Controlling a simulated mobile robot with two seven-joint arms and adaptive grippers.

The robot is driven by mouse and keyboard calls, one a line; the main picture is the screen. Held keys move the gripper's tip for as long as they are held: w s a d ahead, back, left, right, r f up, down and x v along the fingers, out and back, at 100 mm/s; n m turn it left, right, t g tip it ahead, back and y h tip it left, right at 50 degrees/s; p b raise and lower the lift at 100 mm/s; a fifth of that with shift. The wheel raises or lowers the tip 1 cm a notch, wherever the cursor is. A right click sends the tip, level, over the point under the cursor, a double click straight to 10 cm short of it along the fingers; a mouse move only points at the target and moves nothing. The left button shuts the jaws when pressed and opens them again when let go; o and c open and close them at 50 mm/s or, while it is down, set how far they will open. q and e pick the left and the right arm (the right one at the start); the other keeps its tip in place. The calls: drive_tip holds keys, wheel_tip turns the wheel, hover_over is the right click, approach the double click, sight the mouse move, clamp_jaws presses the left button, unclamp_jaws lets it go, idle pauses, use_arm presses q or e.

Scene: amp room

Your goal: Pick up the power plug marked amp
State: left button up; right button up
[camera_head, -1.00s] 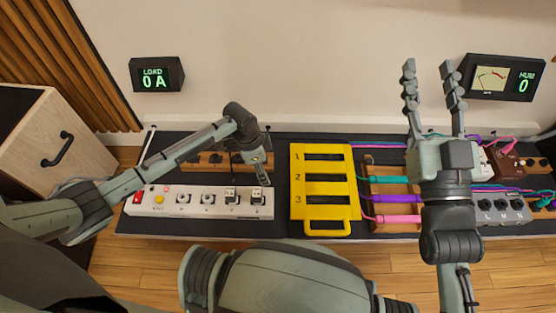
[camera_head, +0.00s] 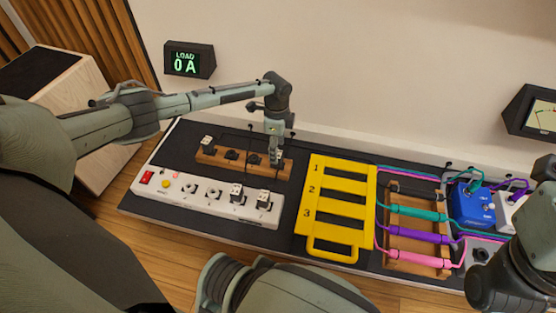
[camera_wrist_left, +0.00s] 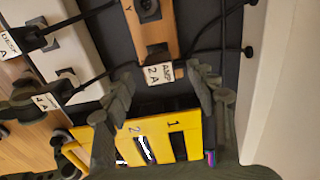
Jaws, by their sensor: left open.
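The plug marked AMP 2A (camera_wrist_left: 160,74) sits at the end of a wooden holder (camera_wrist_left: 152,35) in the left wrist view, its label facing the camera. My left gripper (camera_wrist_left: 162,88) is open, with one finger on each side of the plug and no visible grip on it. In the head view, my left gripper (camera_head: 276,130) points down over the right end of the wooden holder (camera_head: 225,160), partly hiding the plug there. The fingers of my right gripper are out of view; only part of my right arm shows at the lower right.
A white power strip (camera_head: 176,190) with two plugs (camera_head: 238,194) lies in front of the holder. A yellow numbered rack (camera_head: 312,215) stands to the right, then a wooden rack with coloured cables (camera_head: 415,236). A blue pedal (camera_head: 472,206) is farther right. A load display (camera_head: 190,60) reads 0 A.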

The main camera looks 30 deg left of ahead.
use_arm(q)
wheel_tip(320, 180, down, 3)
drive_tip(key=shift+d+f+b, duration=0.1)
drive_tip(key=shift+f+b, duration=0.1)
drive_tip(key=shift+b, duration=0.25)
drive_tip(key=shift+c, duration=0.3)
drive_tip(key=c, duration=1.2)
